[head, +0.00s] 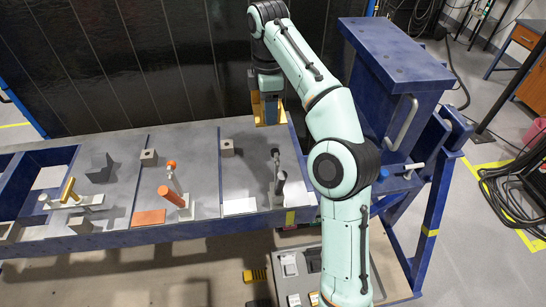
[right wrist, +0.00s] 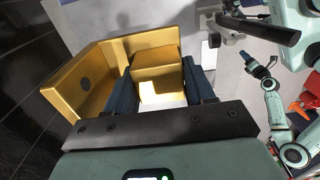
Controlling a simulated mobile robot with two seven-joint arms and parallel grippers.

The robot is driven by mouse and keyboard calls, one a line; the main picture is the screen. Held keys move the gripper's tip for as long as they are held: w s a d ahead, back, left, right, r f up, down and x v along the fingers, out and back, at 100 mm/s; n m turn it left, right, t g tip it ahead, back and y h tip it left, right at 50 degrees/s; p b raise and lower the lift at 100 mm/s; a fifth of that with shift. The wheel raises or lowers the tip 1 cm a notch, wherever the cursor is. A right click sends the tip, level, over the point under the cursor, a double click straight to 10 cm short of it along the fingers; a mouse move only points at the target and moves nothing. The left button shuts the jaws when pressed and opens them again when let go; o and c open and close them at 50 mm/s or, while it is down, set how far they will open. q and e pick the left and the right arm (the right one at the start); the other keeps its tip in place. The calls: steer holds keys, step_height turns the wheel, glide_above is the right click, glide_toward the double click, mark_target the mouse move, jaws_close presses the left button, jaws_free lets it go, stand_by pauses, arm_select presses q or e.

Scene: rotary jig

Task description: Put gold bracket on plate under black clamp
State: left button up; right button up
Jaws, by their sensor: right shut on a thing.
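My right gripper (head: 269,106) is shut on the gold bracket (head: 256,108) and holds it above the back of the bench's right section.
A white pad (head: 239,206) lies left of the black clamp. An orange-tipped clamp (head: 172,178) and an orange pad (head: 149,217) are in the middle section.

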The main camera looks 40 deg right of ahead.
step_height(320, 180, down, 18)
steer(key=b, duration=0.3)
steer(key=shift+f, duration=0.25)
steer(key=shift+s+f, duration=0.15)
steer(key=shift+f, duration=0.1)
arm_select(q)
steer(key=shift+g, duration=0.3)
steer(key=s+f, duration=0.4)
steer(key=shift+s, duration=0.2)
steer(key=shift+w, duration=0.1)
arm_select(e)
steer(key=shift+a, duration=0.1)
steer(key=shift+w, duration=0.2)
steer(key=shift+f, duration=0.2)
steer(key=o, duration=1.4)
steer(key=shift+s, duration=0.1)
